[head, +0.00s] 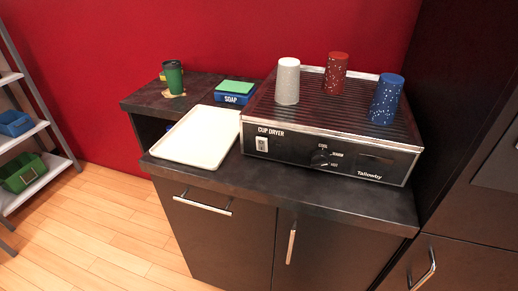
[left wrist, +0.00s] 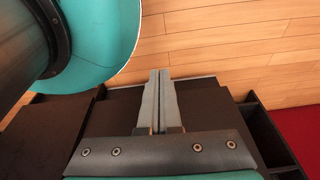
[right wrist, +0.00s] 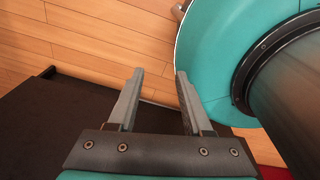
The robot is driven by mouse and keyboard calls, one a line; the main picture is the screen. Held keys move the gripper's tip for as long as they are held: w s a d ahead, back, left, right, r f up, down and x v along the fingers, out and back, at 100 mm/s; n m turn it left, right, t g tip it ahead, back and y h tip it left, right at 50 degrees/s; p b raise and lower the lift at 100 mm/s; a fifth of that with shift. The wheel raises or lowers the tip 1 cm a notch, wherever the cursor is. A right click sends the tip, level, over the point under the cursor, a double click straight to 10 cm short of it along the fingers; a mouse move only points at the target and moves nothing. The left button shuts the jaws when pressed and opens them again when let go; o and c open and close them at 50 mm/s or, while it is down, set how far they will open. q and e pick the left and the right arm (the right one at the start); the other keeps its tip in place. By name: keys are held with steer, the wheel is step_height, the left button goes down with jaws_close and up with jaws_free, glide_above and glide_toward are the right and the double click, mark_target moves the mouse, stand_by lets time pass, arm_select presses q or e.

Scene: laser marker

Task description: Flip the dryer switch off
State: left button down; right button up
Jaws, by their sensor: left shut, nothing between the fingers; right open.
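The cup dryer (head: 300,150) is a dark box with a ribbed top, standing on the right of the black counter in the head view. Its white switch (head: 262,144) is on the front panel at the left, under the words CUP DRYER. Whether the switch is on or off is too small to tell. A dial (head: 321,157) sits at the middle of the panel. My left gripper (left wrist: 160,74) is shut and empty in the left wrist view. My right gripper (right wrist: 158,74) is open and empty in the right wrist view. Neither gripper shows in the head view.
White (head: 288,81), red (head: 336,73) and blue (head: 386,99) cups stand upside down on the dryer. A white tray (head: 200,137) lies left of it. A soap box (head: 234,92) and a green cup (head: 173,77) stand behind the tray. The counter's front strip (head: 290,188) is clear.

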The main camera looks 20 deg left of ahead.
arm_select(q)
steer(key=w+d+r+n+t+h+p, duration=0.3)
steer(key=w+r+n+t, duration=0.5)
steer(key=w+r, duration=1.25)
steer(key=w+r+n+t+y+p, duration=0.1)
steer(key=w+r+n+t, duration=0.1)
steer(key=r, duration=0.7)
steer(key=w+d+r+n+t+p, duration=0.1)
steer(key=r+n+t, duration=0.3)
steer(key=r, duration=0.6)
steer(key=w+d+r+n+t+y+p, duration=0.1)
steer(key=w+r+n+t+p, duration=0.1)
steer(key=r, duration=0.7)
steer(key=w+n+p, duration=0.1)
steer(key=n, duration=0.1)
steer(key=shift+w+r+n+t+y, duration=0.2)
steer(key=shift+r+n+t+y, duration=0.1)
steer(key=shift+r+n+t, duration=0.1)
glide_toward(263, 142)
steer(key=w, duration=0.4)
steer(key=w+r, duration=0.1)
steer(key=w, duration=0.1)
steer(key=shift+w+d, duration=0.1)
steer(key=shift+w, duration=0.3)
